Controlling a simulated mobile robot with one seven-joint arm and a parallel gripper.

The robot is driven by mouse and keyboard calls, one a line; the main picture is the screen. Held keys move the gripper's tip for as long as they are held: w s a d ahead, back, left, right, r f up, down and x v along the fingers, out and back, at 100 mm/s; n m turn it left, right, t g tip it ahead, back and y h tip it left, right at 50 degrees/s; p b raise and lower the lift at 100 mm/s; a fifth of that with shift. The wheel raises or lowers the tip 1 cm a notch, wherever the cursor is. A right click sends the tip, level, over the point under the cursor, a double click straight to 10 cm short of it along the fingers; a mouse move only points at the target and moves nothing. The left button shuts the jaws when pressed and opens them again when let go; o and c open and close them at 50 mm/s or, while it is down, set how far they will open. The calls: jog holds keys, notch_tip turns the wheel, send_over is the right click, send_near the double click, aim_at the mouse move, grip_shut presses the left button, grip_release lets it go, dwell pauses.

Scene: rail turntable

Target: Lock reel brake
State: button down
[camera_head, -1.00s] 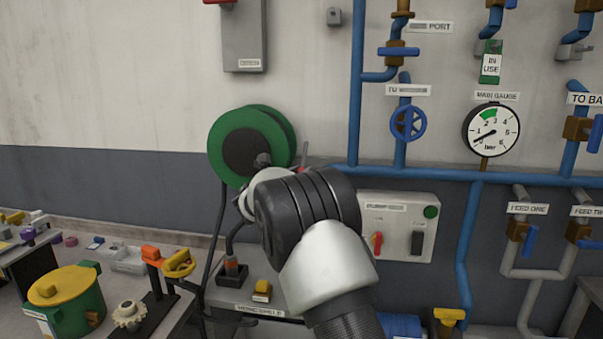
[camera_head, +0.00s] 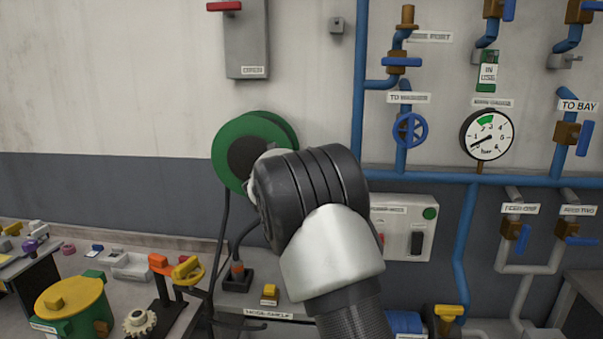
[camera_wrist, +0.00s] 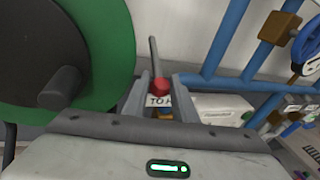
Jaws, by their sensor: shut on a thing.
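The green hose reel (camera_head: 228,143) with a dark hub is on the wall, partly behind my arm in the head view. It fills the left of the wrist view (camera_wrist: 112,50), where a dark crank knob (camera_wrist: 59,88) sticks out. The brake lever, a grey rod (camera_wrist: 153,55) with a red knob (camera_wrist: 161,93), shows just right of the reel. My gripper (camera_wrist: 160,84) is shut on the brake lever, its two grey fingers on either side of the red knob. In the head view my arm hides the gripper and lever.
Blue pipes (camera_head: 357,110) with valves and a round gauge (camera_head: 487,134) are right of the reel. A grey power box (camera_head: 415,215) is close to my wrist's right. The bench below holds a green and yellow pot (camera_head: 72,305) and a yellow-handled valve (camera_head: 188,270).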

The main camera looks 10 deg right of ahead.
jog(key=shift+s+r+p, duration=0.2)
jog(key=shift+r+p, duration=0.15)
jog(key=shift+r, duration=1)
jog(key=shift+s+r+p, duration=0.15)
jog(key=shift+r+p, duration=0.2)
jog(key=shift+r, duration=0.95)
jog(key=c, duration=1.8)
grip_release()
jog(key=shift+o, duration=0.3)
jog(key=shift+f, duration=0.15)
jog(key=shift+a+f, duration=0.1)
jog(key=shift+a, duration=0.05)
jog(key=shift+s+a, duration=0.15)
jog(key=shift+s, duration=0.1)
jog(key=b+v, duration=0.3)
jog(key=v, duration=1.3)
jog(key=shift+s, duration=0.35)
